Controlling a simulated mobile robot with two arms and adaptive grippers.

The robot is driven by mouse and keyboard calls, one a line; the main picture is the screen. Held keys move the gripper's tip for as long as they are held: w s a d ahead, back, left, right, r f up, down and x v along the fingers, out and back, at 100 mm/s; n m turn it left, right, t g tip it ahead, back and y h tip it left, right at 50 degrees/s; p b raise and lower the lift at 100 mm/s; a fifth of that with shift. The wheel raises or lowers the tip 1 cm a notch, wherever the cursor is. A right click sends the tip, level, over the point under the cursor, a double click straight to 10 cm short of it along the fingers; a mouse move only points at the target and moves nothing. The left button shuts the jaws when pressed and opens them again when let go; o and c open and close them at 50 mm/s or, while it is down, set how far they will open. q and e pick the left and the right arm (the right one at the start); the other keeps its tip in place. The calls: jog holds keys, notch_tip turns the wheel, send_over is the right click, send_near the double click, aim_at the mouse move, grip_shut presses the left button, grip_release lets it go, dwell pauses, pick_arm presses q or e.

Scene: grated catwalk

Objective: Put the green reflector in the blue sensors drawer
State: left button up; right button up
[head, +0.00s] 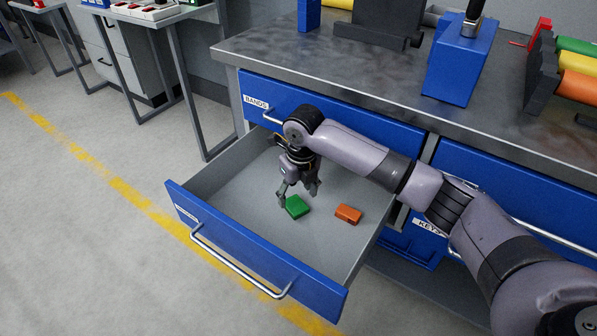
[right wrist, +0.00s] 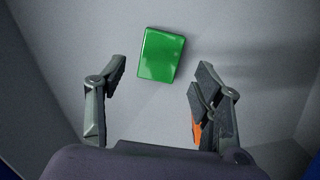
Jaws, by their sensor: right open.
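The green reflector (head: 297,206) lies on the floor of the open blue-fronted drawer (head: 245,256), left of an orange block (head: 348,214). The drawer front bears a white label too small to read. My right gripper (head: 299,191) reaches down into the drawer, just above and beside the green reflector. In the right wrist view the green reflector (right wrist: 161,55) lies beyond the open fingertips (right wrist: 158,82), roughly between them, and nothing is held. The orange block is mostly hidden there behind the right finger. My left gripper is not in view.
Above the open drawer is a closed blue drawer labelled BANDS (head: 290,100); another labelled KEYS is at right. The metal worktop (head: 330,60) holds a blue block (head: 460,60) and a rack of coloured cylinders (head: 565,70). The drawer's left part is empty.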

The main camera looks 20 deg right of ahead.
notch_tip(320, 180, up, 4)
jog(key=shift+s+f+p, duration=0.15)
jog(key=shift+f+p, duration=0.05)
jog(key=shift+p, duration=0.25)
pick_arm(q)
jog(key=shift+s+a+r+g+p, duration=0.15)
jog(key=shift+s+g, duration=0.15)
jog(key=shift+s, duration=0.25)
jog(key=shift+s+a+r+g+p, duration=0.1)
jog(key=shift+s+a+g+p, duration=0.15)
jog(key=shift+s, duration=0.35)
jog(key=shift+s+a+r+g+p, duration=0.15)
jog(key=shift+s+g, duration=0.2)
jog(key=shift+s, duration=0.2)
pick_arm(e)
notch_tip(320, 180, up, 4)
jog(key=r, duration=0.1)
send_over(298, 207)
jog(key=shift+s+f, duration=0.25)
jog(key=shift+s, duration=0.05)
